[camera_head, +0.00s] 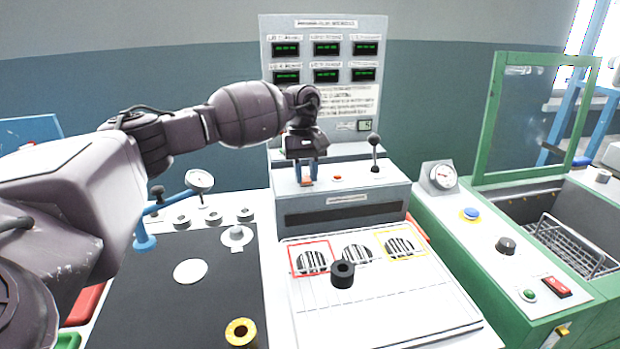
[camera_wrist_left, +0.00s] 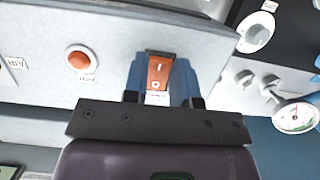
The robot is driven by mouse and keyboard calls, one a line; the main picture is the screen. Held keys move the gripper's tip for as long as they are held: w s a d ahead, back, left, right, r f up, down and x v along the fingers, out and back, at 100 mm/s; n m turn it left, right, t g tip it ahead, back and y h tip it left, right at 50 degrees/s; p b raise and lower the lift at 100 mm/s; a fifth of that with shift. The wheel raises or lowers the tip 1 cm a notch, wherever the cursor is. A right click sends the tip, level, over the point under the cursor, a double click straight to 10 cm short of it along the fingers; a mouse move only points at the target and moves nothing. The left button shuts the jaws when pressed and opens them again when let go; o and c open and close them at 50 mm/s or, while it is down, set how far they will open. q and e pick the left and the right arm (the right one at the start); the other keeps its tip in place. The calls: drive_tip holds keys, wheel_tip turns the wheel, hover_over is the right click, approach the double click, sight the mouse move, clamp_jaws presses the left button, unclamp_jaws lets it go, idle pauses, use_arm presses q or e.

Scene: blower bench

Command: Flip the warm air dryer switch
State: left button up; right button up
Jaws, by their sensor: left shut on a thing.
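An orange-red rocker switch (camera_head: 307,182) sits on the top of the grey console (camera_head: 345,211) with a dark front slot, below the display panel. In the left wrist view the switch (camera_wrist_left: 159,72) shows I and O marks, with a small white label beside it. My left gripper (camera_head: 306,174) reaches down from above, its blue fingers on either side of the switch. In the left wrist view the fingers (camera_wrist_left: 160,80) are shut on the switch's sides. Which way the rocker is tilted is hard to tell. My right gripper is not in view.
On the console, a red button (camera_head: 337,178) and a black-knobbed lever (camera_head: 374,153) stand right of the switch. Another red switch (camera_head: 556,287) is on the green-framed unit at right. A gauge on a blue stand (camera_head: 199,181) is left. The display panel (camera_head: 325,100) rises behind.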

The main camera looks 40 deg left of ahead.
sight(304, 176)
use_arm(q)
drive_tip(key=o, duration=0.9)
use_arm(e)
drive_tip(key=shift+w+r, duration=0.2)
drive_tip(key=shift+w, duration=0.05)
use_arm(q)
drive_tip(key=shift+r, duration=0.15)
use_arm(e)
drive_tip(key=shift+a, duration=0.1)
use_arm(q)
drive_tip(key=v, duration=1)
drive_tip(key=shift+w+a+r, duration=0.1)
drive_tip(key=shift+a+r, duration=0.05)
drive_tip(key=shift+r, duration=0.15)
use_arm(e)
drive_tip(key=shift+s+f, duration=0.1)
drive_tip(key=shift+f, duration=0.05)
use_arm(q)
drive_tip(key=shift+r, duration=0.1)
